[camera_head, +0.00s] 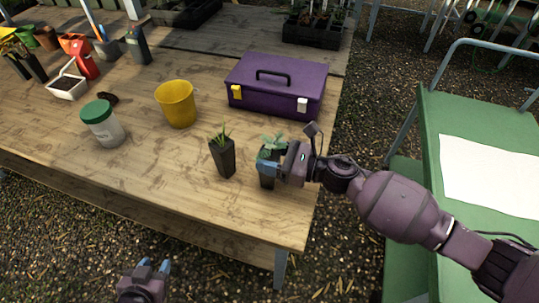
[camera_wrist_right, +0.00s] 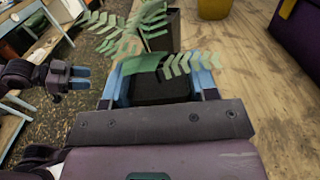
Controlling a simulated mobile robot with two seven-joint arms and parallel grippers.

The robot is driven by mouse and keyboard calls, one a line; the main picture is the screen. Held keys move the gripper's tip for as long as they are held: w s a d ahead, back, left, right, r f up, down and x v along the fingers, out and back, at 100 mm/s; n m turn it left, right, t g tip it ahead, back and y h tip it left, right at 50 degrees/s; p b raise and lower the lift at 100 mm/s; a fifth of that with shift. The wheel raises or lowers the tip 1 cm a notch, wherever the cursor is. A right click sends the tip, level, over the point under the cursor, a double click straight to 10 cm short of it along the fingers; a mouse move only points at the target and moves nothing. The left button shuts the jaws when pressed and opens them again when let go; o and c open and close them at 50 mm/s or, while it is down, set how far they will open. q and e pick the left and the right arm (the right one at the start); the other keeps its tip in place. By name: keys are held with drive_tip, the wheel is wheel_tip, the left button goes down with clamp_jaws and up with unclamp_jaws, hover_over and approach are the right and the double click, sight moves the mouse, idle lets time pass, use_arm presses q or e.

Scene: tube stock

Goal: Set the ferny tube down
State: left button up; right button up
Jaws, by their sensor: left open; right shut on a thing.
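The ferny tube, a dark square pot with light green fern fronds (camera_head: 271,142), is upright at the right end of the wooden table. My right gripper (camera_head: 269,167) is shut around its upper part. In the right wrist view its dark pot (camera_wrist_right: 160,90) sits between the blue fingertips, with fronds spreading above. I cannot tell whether its base touches the table top. My left gripper (camera_head: 154,267) is open and empty, off the table's front edge; it also shows in the right wrist view (camera_wrist_right: 80,77).
A dark tube with spiky leaves (camera_head: 222,157) stands just left of the ferny tube. A purple toolbox (camera_head: 275,88), yellow pot (camera_head: 177,104) and green-lidded jar (camera_head: 102,124) stand behind and left. The table's front (camera_head: 200,212) is bare. A green cart (camera_head: 450,110) stands right.

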drive_tip(key=o, duration=1)
drive_tip(key=shift+f, duration=0.1)
drive_tip(key=shift+d+r, duration=0.2)
drive_tip(key=b+v, duration=0.1)
drive_tip(key=v, duration=1)
drive_tip(key=shift+s+d, duration=0.15)
drive_tip(key=shift+d, duration=0.1)
